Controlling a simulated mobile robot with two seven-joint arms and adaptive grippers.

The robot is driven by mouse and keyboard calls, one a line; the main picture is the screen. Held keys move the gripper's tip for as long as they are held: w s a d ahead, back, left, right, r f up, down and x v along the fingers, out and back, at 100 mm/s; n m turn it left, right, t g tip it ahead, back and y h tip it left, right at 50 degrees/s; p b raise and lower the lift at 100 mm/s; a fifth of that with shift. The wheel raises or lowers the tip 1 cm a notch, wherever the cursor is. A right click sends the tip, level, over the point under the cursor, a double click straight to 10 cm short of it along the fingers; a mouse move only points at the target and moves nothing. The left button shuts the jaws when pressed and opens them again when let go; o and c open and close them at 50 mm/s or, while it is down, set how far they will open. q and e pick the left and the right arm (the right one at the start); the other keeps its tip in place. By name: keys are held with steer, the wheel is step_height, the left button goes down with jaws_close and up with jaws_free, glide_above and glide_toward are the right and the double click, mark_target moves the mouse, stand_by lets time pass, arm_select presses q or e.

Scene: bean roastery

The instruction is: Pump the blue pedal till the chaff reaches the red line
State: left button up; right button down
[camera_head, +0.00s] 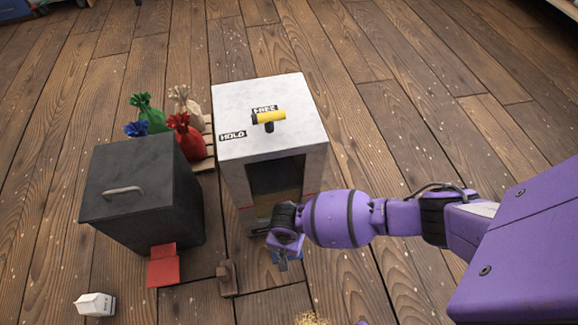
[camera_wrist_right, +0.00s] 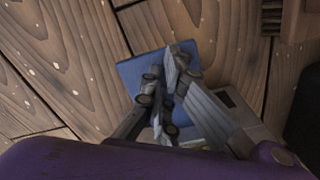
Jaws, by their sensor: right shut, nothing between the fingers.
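The blue pedal (camera_wrist_right: 137,72) lies under my right gripper in the wrist view; only a sliver of it shows in the head view, beside the gripper. My right gripper (camera_wrist_right: 180,60) is shut and empty, pointing down over the pedal; I cannot tell whether it touches. It also shows in the head view (camera_head: 283,263), at the front of the white box (camera_head: 232,165). The box has a dark window (camera_head: 275,172) with tan chaff (camera_head: 283,198) low in it. Red marks (camera_head: 310,194) flank the window near the chaff's top. My left gripper is out of view.
A yellow-handled lever (camera_head: 268,118) sits on the box top between HOLD and FREE labels. A dark bin (camera_head: 140,190) with a red pedal (camera_head: 163,270) stands left. Several tied sacks (camera_head: 185,140) stand behind it. A brush (camera_head: 227,278) and a small carton (camera_head: 95,304) are on the floor.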

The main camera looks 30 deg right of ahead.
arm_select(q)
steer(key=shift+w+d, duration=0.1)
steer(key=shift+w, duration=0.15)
arm_select(e)
steer(key=shift+f, duration=0.25)
steer(key=shift+s+f+b, duration=0.1)
steer(key=shift+f+b, duration=0.25)
steer(key=shift+f, duration=0.35)
arm_select(q)
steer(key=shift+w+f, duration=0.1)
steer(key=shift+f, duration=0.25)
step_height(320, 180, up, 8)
steer(key=p, duration=0.8)
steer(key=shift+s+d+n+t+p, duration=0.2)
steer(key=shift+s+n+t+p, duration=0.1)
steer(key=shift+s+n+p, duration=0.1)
arm_select(e)
step_height(320, 180, up, 9)
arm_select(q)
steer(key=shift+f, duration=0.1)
